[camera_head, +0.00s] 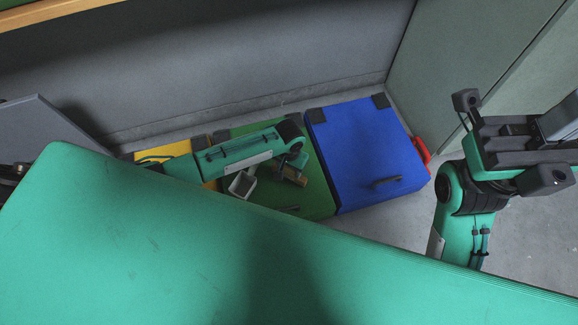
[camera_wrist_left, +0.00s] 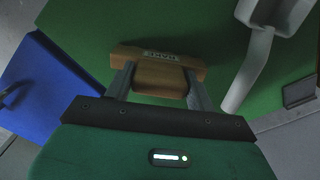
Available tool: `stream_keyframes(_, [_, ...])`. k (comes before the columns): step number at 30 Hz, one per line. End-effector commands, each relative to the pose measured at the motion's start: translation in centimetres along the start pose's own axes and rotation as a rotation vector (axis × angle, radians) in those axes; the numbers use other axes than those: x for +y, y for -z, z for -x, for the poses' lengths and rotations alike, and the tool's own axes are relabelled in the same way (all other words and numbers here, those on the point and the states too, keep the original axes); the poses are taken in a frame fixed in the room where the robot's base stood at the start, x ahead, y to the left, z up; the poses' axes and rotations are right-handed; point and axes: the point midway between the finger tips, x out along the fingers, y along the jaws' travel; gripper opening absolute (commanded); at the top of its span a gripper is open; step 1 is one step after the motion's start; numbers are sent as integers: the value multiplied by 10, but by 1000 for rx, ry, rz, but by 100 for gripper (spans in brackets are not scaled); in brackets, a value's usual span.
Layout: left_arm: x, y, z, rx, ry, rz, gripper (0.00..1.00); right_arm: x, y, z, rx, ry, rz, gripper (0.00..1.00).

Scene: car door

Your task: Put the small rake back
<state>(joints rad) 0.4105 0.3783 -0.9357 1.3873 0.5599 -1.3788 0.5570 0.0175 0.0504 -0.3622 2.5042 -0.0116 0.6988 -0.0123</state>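My left gripper (camera_head: 289,178) points down over the green box (camera_head: 315,190) in the head view. Between its fingers is a wooden piece (camera_wrist_left: 158,74) with small lettering that looks like RAKE; I take it to be the small rake. In the left wrist view the fingers press against both sides of its narrower part, and its wider bar lies just beyond the fingertips. It also shows in the head view (camera_head: 293,181), low over the green surface; I cannot tell whether it touches. No tines are visible. My right gripper (camera_head: 507,140) is open and empty at the right.
A pale grey scoop-like tool (camera_head: 241,184) lies beside the left gripper; it also shows in the left wrist view (camera_wrist_left: 250,62). A blue box (camera_head: 365,150) with a handle stands right of the green one, a yellow box (camera_head: 165,152) left. A red object (camera_head: 422,150) is beyond the blue box.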

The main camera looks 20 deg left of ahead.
Motion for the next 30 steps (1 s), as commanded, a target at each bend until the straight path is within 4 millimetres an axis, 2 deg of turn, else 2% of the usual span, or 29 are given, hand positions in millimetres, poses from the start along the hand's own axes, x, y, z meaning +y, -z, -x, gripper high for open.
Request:
stream_keyframes(1, [0,0,0,0,0,0,66,0,0,0,0,0,0,0])
stream_keyframes(3, [0,0,0,0,0,0,76,0,0,0,0,0,0,0])
stream_keyframes(14, [0,0,5,1,0,-1,76,0,0,-1,2,0,-1,0])
stream_keyframes(17, [0,0,18,2,-1,-1,76,1,1,-8,9,0,2,0])
stream_keyframes(20, [0,0,34,1,-1,0,76,7,2,2,-35,-5,24,0])
stream_keyframes(30, [0,0,103,1,-1,0,76,13,-1,8,-118,-25,39,0])
